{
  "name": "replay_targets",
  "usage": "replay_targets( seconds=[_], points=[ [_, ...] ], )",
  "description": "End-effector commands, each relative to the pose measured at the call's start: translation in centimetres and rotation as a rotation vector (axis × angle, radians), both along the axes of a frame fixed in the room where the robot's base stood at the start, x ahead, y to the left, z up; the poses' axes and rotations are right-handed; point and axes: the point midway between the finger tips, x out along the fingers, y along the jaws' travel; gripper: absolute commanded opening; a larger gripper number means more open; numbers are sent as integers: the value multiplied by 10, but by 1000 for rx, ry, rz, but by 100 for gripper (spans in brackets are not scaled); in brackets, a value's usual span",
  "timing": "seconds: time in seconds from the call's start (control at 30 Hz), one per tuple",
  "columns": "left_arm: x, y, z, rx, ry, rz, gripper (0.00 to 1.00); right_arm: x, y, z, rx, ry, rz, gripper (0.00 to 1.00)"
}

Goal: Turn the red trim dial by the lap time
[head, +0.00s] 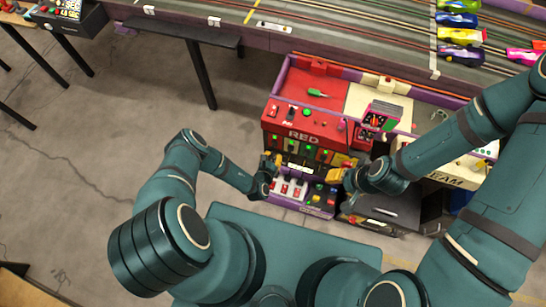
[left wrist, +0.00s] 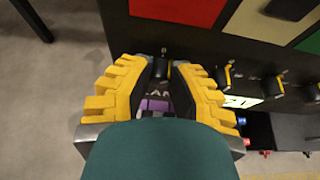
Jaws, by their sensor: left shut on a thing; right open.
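The red console (head: 301,121) marked RED stands below the track, with several switches, lights and knobs on its front. My left gripper (head: 271,165) is at the left part of this front. In the left wrist view its yellow fingers (left wrist: 162,92) stand on either side of a dark part and a small purple piece (left wrist: 155,105). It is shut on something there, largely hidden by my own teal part. I cannot make out the red trim dial itself. My right gripper (head: 343,170) is open at the right side of the front, and I see nothing held in it.
Red and white switches (head: 288,187) sit on a lower ledge under the grippers. A small box with a screen (head: 381,116) stands on the console top. Toy cars (head: 462,35) are on the track at upper right.

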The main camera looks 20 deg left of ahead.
Motion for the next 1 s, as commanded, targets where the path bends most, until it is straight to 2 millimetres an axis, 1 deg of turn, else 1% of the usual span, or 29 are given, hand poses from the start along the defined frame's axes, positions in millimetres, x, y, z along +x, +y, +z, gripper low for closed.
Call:
replay_targets(
  seconds=[0.67, 0.87, 1.0],
  points=[
    [1, 1, 0, -36, -1, 1, 0, -1, 0, -3, 0, 2, 2, 47],
    [1, 2, -1, -98, 1, 3, 0, -2, 0, -8, 1, 5, 4, 47],
    [1, 3, -2, -189, 4, 3, 0, -4, 1, -15, 2, 9, 7, 47]
  ],
)
